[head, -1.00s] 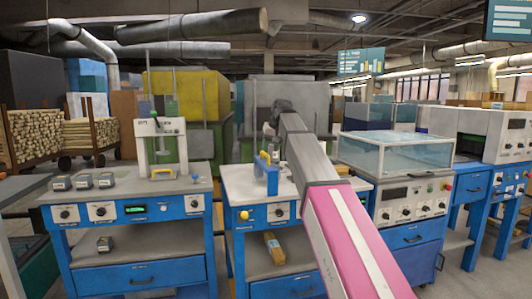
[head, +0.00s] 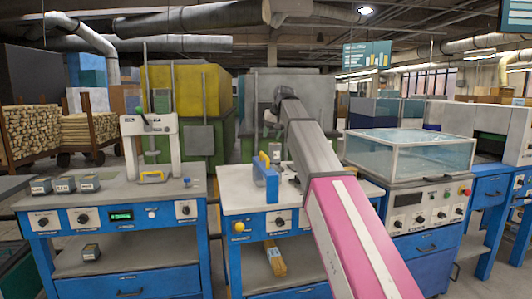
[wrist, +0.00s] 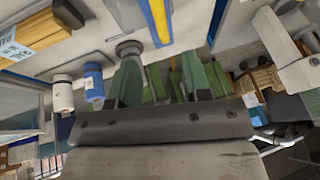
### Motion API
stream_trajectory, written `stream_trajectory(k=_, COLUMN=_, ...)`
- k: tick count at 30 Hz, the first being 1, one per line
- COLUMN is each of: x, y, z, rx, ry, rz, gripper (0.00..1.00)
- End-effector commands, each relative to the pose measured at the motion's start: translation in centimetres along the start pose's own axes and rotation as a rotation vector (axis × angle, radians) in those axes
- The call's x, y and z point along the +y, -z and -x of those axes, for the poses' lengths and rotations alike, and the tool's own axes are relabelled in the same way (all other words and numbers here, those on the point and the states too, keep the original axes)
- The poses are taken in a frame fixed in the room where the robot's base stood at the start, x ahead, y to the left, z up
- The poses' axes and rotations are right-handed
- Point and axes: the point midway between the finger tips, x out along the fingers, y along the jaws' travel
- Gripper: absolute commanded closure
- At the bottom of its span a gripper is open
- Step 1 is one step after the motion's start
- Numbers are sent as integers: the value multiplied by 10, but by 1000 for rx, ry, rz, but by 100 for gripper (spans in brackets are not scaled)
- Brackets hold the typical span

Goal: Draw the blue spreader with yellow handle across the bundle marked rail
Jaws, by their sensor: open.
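The blue spreader with its yellow handle (head: 266,178) stands upright on the middle bench, left of my arm. What appears to be the same spreader shows as a blue and yellow strip at the top of the wrist view (wrist: 158,18). My gripper (head: 272,117) is raised above and behind that bench top, apart from the spreader. In the wrist view my gripper (wrist: 160,85) is open, with nothing seen between its fingers. A wooden bundle with a white label (wrist: 28,32) is at the upper left of the wrist view; its text is cut off, so I cannot confirm "rail".
A wooden bundle (head: 275,258) lies on the middle bench's lower shelf. The left bench (head: 110,203) carries a press (head: 148,145) and several small grey blocks (head: 64,184). A clear-topped tank (head: 413,155) stands right. White (wrist: 62,95) and blue (wrist: 93,80) cylinders show in the wrist view.

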Motion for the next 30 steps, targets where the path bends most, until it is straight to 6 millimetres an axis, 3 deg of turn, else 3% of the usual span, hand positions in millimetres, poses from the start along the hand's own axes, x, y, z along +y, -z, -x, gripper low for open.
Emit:
stream_trajectory(k=18, x=0, y=0, z=-93, rx=-1, ry=0, rz=0, gripper=56)
stream_trajectory(k=30, x=0, y=0, z=-103, rx=0, ry=0, rz=0, gripper=56)
